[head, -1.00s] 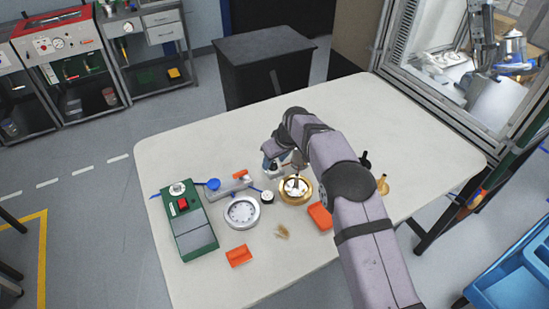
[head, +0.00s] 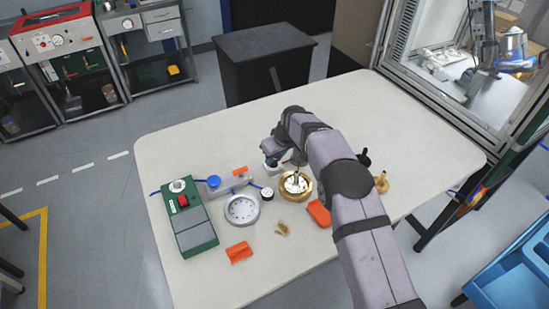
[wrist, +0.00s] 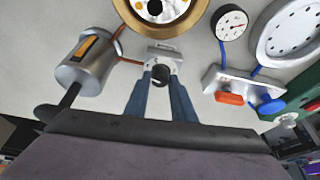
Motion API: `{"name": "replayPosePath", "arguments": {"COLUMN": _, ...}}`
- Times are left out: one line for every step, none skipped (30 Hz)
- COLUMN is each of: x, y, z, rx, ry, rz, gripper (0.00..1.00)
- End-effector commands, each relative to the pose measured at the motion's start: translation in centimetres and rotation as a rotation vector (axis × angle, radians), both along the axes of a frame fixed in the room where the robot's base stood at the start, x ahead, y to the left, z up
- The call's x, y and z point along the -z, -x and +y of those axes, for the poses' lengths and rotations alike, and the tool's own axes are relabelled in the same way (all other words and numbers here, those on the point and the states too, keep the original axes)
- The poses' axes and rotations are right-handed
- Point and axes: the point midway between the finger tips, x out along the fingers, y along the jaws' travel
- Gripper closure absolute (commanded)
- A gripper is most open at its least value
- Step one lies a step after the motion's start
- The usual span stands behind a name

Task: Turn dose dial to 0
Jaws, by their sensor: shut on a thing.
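A small pale block (wrist: 163,57) with a dark round knob (wrist: 160,76) lies ahead of my gripper in the wrist view. The knob appears to be the dose dial; its markings are too small to read. My gripper (wrist: 161,73) has its two blue fingers shut on this knob, one on each side. An orange tube joins the block to a silver cylinder (wrist: 88,62) with an orange-marked window and a black handle, at the left.
A brass ring housing (head: 295,186) sits close beside the block. A gauge (head: 267,194), a silver round housing (head: 242,210), a valve block with a blue knob (head: 213,182), a green box (head: 188,215) and orange pieces (head: 239,252) lie to the left. The far table is clear.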

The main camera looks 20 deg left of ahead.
Motion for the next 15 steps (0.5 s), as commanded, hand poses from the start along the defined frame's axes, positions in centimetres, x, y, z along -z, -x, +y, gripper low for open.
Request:
{"name": "replayPosePath", "arguments": {"x": 0.05, "y": 0.02, "z": 0.06, "rx": 0.017, "ry": -0.001, "rz": -0.001, "gripper": 1.00}}
{"name": "replayPosePath", "arguments": {"x": 0.07, "y": 0.03, "z": 0.06, "rx": 0.030, "ry": 0.000, "rz": -0.001, "gripper": 1.00}}
{"name": "replayPosePath", "arguments": {"x": 0.11, "y": 0.04, "z": 0.06, "rx": 0.049, "ry": 0.000, "rz": -0.002, "gripper": 1.00}}
{"name": "replayPosePath", "arguments": {"x": 0.11, "y": 0.06, "z": 0.08, "rx": 0.065, "ry": 0.000, "rz": -0.001, "gripper": 1.00}}
{"name": "replayPosePath", "arguments": {"x": 0.11, "y": 0.08, "z": 0.11, "rx": 0.084, "ry": 0.000, "rz": -0.001, "gripper": 1.00}}
{"name": "replayPosePath", "arguments": {"x": 0.11, "y": 0.09, "z": 0.15, "rx": 0.109, "ry": 0.000, "rz": -0.002, "gripper": 1.00}}
{"name": "replayPosePath", "arguments": {"x": 0.13, "y": 0.12, "z": 0.18, "rx": 0.130, "ry": 0.000, "rz": -0.002, "gripper": 1.00}}
{"name": "replayPosePath", "arguments": {"x": 0.15, "y": 0.13, "z": 0.18, "rx": 0.152, "ry": 0.000, "rz": -0.002, "gripper": 1.00}}
{"name": "replayPosePath", "arguments": {"x": 0.18, "y": 0.16, "z": 0.21, "rx": 0.184, "ry": 0.000, "rz": -0.001, "gripper": 1.00}}
{"name": "replayPosePath", "arguments": {"x": 0.19, "y": 0.15, "z": 0.21, "rx": 0.208, "ry": 0.000, "rz": -0.002, "gripper": 1.00}}
{"name": "replayPosePath", "arguments": {"x": 0.18, "y": 0.16, "z": 0.22, "rx": 0.233, "ry": 0.000, "rz": -0.002, "gripper": 1.00}}
{"name": "replayPosePath", "arguments": {"x": 0.17, "y": 0.18, "z": 0.27, "rx": 0.268, "ry": 0.000, "rz": -0.003, "gripper": 1.00}}
{"name": "replayPosePath", "arguments": {"x": 0.17, "y": 0.19, "z": 0.30, "rx": 0.292, "ry": 0.000, "rz": -0.003, "gripper": 1.00}}
{"name": "replayPosePath", "arguments": {"x": 0.18, "y": 0.21, "z": 0.34, "rx": 0.319, "ry": 0.000, "rz": -0.003, "gripper": 1.00}}
{"name": "replayPosePath", "arguments": {"x": 0.18, "y": 0.20, "z": 0.35, "rx": 0.353, "ry": 0.001, "rz": -0.004, "gripper": 1.00}}
